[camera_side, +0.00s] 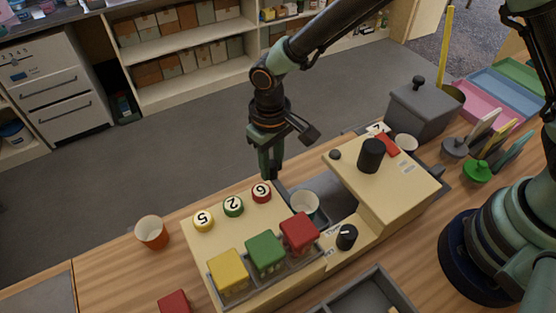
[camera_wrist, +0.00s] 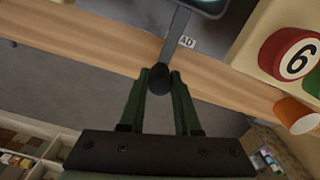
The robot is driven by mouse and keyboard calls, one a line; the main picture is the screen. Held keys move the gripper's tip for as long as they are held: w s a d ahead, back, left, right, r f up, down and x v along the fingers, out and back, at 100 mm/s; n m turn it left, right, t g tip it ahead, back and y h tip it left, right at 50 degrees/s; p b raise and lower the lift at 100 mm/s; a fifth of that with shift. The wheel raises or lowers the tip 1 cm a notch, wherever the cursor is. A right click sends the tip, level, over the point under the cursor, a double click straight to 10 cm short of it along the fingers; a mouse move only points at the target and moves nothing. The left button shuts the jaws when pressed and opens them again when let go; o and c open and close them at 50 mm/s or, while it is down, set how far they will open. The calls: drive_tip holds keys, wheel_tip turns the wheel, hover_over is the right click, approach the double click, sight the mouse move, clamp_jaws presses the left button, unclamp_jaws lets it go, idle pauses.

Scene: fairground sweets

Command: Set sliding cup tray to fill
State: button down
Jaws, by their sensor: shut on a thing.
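The sliding cup tray (camera_side: 284,187) is dark grey and sits in the slot of the beige machine (camera_side: 392,190), with a pale cup (camera_side: 304,205) standing on it. In the wrist view, the tray's handle bar (camera_wrist: 176,38) runs down to a black knob (camera_wrist: 159,79). My gripper (camera_wrist: 159,88) is shut on this knob, its green fingers on either side. Beside the bar is a label (camera_wrist: 187,42) ending in "AD"; the rest is hidden.
Numbered buttons, such as the red 6 (camera_side: 262,192), and red, green and yellow containers (camera_side: 266,253) line the machine's left part. A black dial (camera_side: 347,237) is at the front. An orange cup (camera_side: 152,233) stands at left. A grey lidded box (camera_side: 422,108) stands behind right.

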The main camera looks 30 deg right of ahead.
drive_tip(key=a, duration=1)
drive_tip(key=shift+r, duration=0.1)
drive_tip(key=c, duration=0.6)
unclamp_jaws()
drive_tip(key=shift+d, duration=0.1)
drive_tip(key=shift+r, duration=0.1)
wheel_tip(320, 180, up, 12)
drive_tip(key=shift+f, duration=0.1)
drive_tip(key=shift+d, duration=0.1)
